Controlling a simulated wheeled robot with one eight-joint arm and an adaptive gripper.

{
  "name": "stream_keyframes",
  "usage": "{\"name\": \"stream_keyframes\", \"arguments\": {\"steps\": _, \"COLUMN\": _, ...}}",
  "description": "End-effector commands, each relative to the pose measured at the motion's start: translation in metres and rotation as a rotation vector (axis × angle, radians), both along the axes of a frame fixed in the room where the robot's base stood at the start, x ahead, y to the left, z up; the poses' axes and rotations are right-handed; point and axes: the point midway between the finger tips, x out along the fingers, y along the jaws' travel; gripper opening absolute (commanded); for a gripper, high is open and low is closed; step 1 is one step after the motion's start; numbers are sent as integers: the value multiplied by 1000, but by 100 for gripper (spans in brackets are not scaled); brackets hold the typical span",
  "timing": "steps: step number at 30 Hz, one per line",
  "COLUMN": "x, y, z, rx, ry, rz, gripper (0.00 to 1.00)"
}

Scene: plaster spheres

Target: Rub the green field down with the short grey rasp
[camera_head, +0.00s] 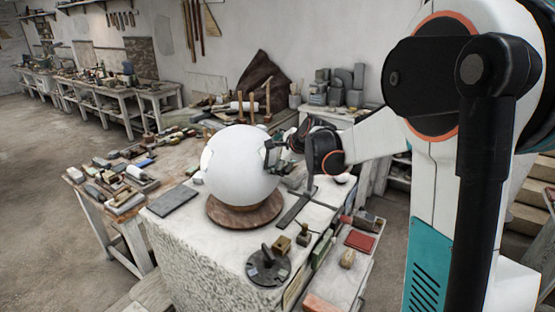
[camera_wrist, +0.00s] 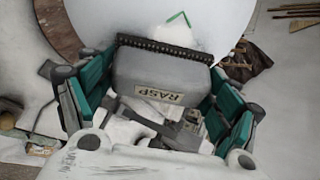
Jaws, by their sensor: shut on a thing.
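A large white plaster sphere (camera_head: 238,168) sits on a round wooden base (camera_head: 243,213) on the plaster block; it fills the top of the wrist view (camera_wrist: 205,20). A thin green outline (camera_wrist: 178,18) on the sphere marks the green field, partly hidden behind the rasp; I cannot make it out in the head view. My gripper (camera_head: 277,152) is at the sphere's right side. Its teal fingers are shut on a short grey rasp (camera_wrist: 155,70) labelled RASP. The rasp's dark toothed edge faces the sphere just below the green outline. I cannot tell whether it touches.
On the block lie a dark flat slab (camera_head: 172,200), a black round tool (camera_head: 268,266) and a dark cross-shaped tool (camera_head: 298,205). A cluttered bench (camera_head: 118,190) stands at left. A side shelf (camera_head: 335,288) at right holds small blocks. Open floor lies at far left.

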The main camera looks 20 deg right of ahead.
Motion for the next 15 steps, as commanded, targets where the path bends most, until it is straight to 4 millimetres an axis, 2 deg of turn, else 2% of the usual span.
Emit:
{"name": "stream_keyframes", "arguments": {"steps": 6, "x": 4, "y": -2, "z": 4, "rx": 0, "ry": -1, "rz": 0, "gripper": 56}}
{"name": "stream_keyframes", "arguments": {"steps": 15, "x": 0, "y": -1, "z": 2, "rx": 1, "ry": -1, "rz": 0, "gripper": 56}}
